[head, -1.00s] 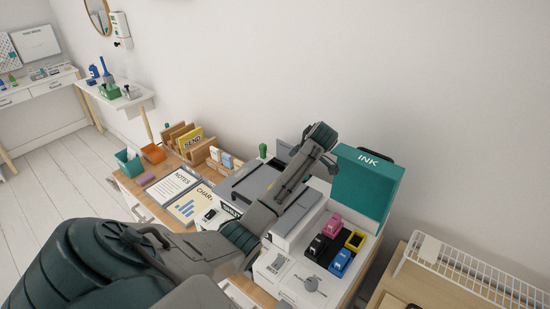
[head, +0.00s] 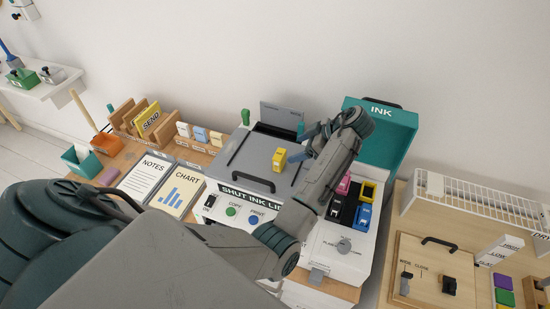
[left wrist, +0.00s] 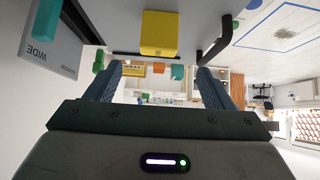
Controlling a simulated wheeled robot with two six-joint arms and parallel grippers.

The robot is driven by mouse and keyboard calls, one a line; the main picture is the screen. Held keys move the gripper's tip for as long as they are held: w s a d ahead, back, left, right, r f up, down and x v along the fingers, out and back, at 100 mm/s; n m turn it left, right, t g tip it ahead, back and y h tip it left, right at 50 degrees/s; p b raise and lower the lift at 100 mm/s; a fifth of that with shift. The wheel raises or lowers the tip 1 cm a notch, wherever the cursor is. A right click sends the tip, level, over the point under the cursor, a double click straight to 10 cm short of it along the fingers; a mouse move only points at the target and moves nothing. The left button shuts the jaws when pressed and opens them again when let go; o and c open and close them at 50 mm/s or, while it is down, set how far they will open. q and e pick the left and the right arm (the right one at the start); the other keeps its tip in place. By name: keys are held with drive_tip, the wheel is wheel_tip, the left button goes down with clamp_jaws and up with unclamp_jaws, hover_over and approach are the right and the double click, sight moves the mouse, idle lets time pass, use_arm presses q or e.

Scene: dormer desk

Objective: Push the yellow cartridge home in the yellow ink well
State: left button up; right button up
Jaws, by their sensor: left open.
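The yellow cartridge (head: 279,160) stands upright on the grey top of the printer, outside the ink bay. It also shows in the left wrist view (left wrist: 159,34), ahead of the fingertips and between their lines. My left gripper (head: 301,144) is open and empty, just right of the cartridge, with its fingers pointing toward it. The yellow ink well (head: 368,192) is a yellow-rimmed square with a dark, empty-looking middle, at the back right of the ink bay. My left forearm hides part of the printer. My right gripper is not in view.
The teal INK lid (head: 386,134) stands open behind the bay. Magenta (head: 343,185) and blue (head: 363,216) cartridges sit near the yellow well. A green-handled object (head: 245,117) stands behind the printer. A white wire rack (head: 470,196) lies to the right.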

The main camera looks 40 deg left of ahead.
sight(281, 154)
use_arm(q)
drive_tip(key=b+x, duration=0.1)
drive_tip(key=x, duration=0.1)
drive_tip(key=b+x, duration=0.1)
drive_tip(key=x, duration=0.1)
drive_tip(key=shift+w+d+f, duration=0.1)
drive_tip(key=shift+d+f, duration=0.1)
drive_tip(key=shift+f, duration=0.05)
drive_tip(key=shift+a+f, duration=0.1)
drive_tip(key=shift+a, duration=0.25)
drive_tip(key=shift+a+f+b, duration=0.15)
drive_tip(key=shift+a+b, duration=0.15)
drive_tip(key=shift+b, duration=0.05)
drive_tip(key=shift+b+x, duration=0.75)
drive_tip(key=shift+x, duration=0.3)
drive_tip(key=shift+p+x, duration=0.8)
drive_tip(key=shift+x, duration=0.05)
drive_tip(key=shift+a+f, duration=0.15)
drive_tip(key=shift+a, duration=0.1)
drive_tip(key=shift+c, duration=0.3)
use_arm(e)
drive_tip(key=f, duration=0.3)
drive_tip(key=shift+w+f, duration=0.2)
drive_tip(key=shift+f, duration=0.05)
use_arm(q)
drive_tip(key=shift+d, duration=0.15)
drive_tip(key=c, duration=1)
drive_tip(key=shift+c, duration=0.3)
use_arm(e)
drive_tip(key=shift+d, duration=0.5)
